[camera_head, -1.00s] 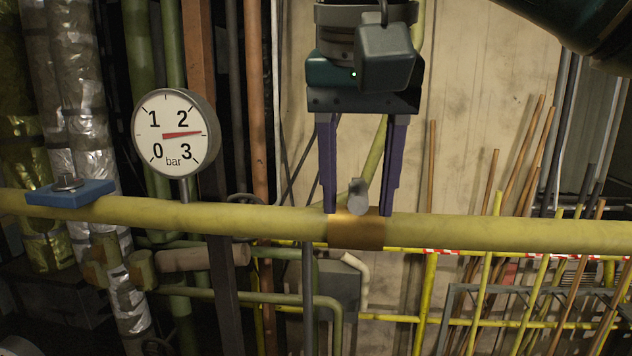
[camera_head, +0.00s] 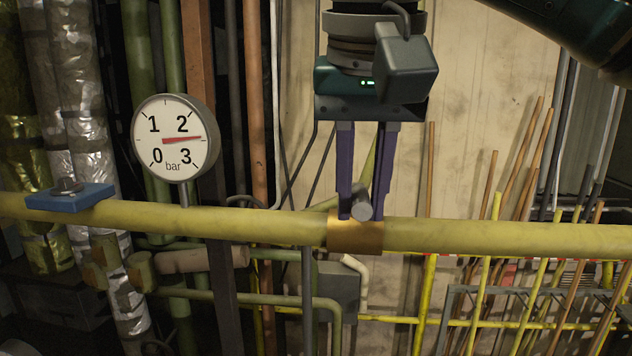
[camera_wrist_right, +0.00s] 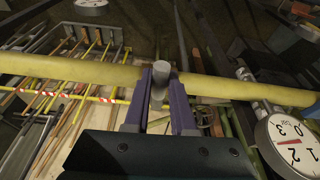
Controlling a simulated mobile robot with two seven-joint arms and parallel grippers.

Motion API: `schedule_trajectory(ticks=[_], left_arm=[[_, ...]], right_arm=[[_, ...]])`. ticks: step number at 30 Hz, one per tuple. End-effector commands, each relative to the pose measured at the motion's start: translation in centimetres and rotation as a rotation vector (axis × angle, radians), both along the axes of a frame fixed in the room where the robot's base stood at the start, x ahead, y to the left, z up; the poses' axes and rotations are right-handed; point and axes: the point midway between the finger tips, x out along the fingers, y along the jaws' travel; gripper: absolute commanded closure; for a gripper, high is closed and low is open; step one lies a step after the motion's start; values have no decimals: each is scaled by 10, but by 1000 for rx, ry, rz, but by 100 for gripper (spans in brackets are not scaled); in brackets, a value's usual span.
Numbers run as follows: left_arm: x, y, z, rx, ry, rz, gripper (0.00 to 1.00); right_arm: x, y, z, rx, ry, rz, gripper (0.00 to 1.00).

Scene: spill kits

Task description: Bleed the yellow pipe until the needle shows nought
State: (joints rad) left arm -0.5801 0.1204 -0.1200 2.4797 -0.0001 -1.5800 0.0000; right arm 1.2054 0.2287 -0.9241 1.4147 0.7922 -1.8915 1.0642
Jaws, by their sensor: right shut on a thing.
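The yellow pipe (camera_head: 480,236) runs level across the head view and also crosses the right wrist view (camera_wrist_right: 75,70). A brass collar (camera_head: 355,238) sits around it, with a short grey stub (camera_head: 362,211) standing out of it. My right gripper (camera_head: 361,212), with purple fingers, is shut on the stub from above; the wrist view shows the stub (camera_wrist_right: 160,72) between the fingers. The round gauge (camera_head: 175,138), marked 0 to 3 bar, stands on the pipe at left. Its red needle (camera_head: 185,139) points between 2 and 3, near 2.5. My left gripper is not in view.
A blue block with a bolt (camera_head: 70,196) sits on the pipe at far left. Green and foil-wrapped pipes (camera_head: 75,90) stand behind. Several thin yellow and brown rods (camera_head: 495,230) lean at the right. A pale wall (camera_head: 475,110) is behind the gripper.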

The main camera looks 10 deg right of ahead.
Motion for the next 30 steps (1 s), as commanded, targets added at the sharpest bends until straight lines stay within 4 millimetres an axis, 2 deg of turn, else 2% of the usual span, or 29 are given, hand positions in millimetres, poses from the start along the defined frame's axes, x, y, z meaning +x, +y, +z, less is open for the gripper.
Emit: schedule_trajectory(ticks=[2, 11, 15, 23, 30], left_arm=[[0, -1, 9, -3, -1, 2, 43], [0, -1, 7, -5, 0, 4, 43], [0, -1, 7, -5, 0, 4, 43], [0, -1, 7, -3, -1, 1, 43], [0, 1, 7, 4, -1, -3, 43]], right_arm=[[-1, -5, 2, -1, 2, 51, 100], [-1, -6, 0, -1, 0, 82, 100], [-2, -14, 0, -1, 1, 184, 100], [-2, -14, 0, -3, 0, 205, 100], [-1, -23, 0, -2, 0, 334, 100]])
